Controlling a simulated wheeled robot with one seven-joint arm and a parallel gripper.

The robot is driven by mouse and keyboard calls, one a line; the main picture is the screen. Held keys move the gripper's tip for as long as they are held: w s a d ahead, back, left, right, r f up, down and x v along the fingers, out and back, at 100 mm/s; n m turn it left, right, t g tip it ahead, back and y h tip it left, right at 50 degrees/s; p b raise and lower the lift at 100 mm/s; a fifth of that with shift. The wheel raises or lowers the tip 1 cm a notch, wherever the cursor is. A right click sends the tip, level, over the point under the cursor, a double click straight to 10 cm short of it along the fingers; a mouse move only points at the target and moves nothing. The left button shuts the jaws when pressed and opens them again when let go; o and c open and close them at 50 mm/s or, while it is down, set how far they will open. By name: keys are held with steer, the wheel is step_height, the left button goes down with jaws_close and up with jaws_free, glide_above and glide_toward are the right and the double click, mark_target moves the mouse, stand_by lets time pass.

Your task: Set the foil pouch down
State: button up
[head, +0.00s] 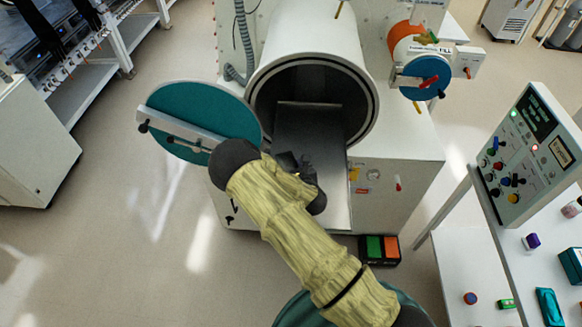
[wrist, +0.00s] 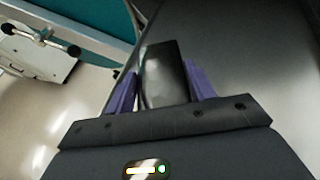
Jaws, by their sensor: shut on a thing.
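The foil pouch (wrist: 166,78) is a dark, shiny grey piece between the two purple fingers of my gripper (wrist: 160,85) in the wrist view. The fingers are shut on it from both sides. In the head view my gripper (head: 297,166) is a dark shape over the grey tray (head: 333,200) that reaches out of the round chamber opening. My arm hides part of this area, and I cannot make out the pouch clearly there. I cannot tell whether the pouch touches the tray.
The round teal door (head: 200,115) stands swung open left of the chamber (head: 313,50). A control panel (head: 528,150) stands at the right. A box with green and orange pads (head: 380,249) sits on the floor.

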steer(key=shift+f+b, duration=0.45)
steer(key=shift+f, duration=0.05)
